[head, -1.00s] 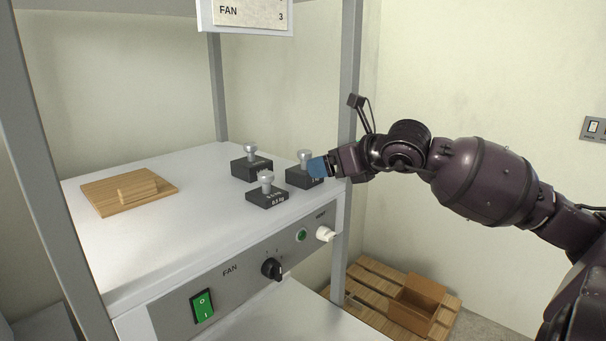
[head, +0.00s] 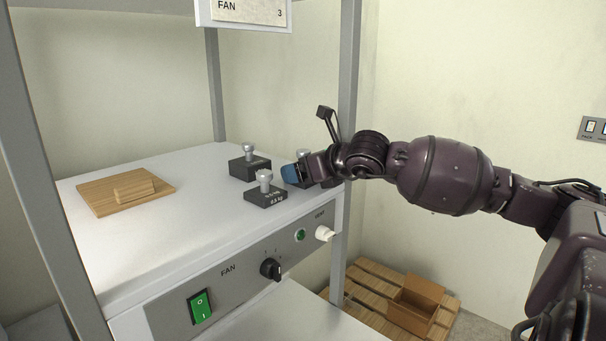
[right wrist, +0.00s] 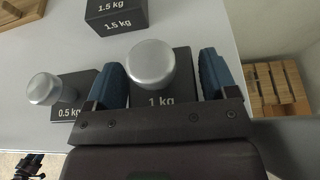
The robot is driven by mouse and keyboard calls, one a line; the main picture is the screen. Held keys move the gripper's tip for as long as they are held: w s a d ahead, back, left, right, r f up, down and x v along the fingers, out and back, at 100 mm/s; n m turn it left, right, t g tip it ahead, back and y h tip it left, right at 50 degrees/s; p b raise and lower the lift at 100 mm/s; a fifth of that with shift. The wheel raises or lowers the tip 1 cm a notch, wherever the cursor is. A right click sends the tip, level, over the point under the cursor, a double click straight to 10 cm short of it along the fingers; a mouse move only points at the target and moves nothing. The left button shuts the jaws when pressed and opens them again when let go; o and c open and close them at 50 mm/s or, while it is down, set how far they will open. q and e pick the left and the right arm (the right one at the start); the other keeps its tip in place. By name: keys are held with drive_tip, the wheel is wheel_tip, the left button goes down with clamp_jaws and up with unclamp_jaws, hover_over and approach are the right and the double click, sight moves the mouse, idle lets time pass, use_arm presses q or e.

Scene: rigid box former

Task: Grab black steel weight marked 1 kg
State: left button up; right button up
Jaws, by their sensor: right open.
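The black 1 kg weight (right wrist: 160,101) has a round silver knob (right wrist: 150,66). In the right wrist view the knob stands between the two blue fingers of my right gripper (right wrist: 166,82), which is open, with a gap at each side of the knob. In the head view the gripper (head: 291,174) covers most of this weight; part of its knob shows (head: 302,154). The 0.5 kg weight (head: 265,197) stands just left of the gripper, and it also shows in the right wrist view (right wrist: 70,109). The 1.5 kg weight (head: 249,169) stands behind.
A wooden board (head: 98,196) with a small wooden block (head: 134,190) lies at the left of the white top (head: 190,215). A grey post (head: 348,90) rises close behind my right arm. Knobs and a green switch (head: 201,306) are on the front panel.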

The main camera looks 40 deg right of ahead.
sight(307, 151)
drive_tip(key=c, duration=1.3)
drive_tip(key=shift+w+r, duration=0.1)
drive_tip(key=shift+r, duration=0.05)
drive_tip(key=shift+c, duration=0.4)
drive_tip(key=shift+r, duration=0.1)
drive_tip(key=shift+r, duration=1.6)
drive_tip(key=s+d, duration=0.1)
drive_tip(key=s, duration=1.7)
drive_tip(key=shift+d, duration=0.3)
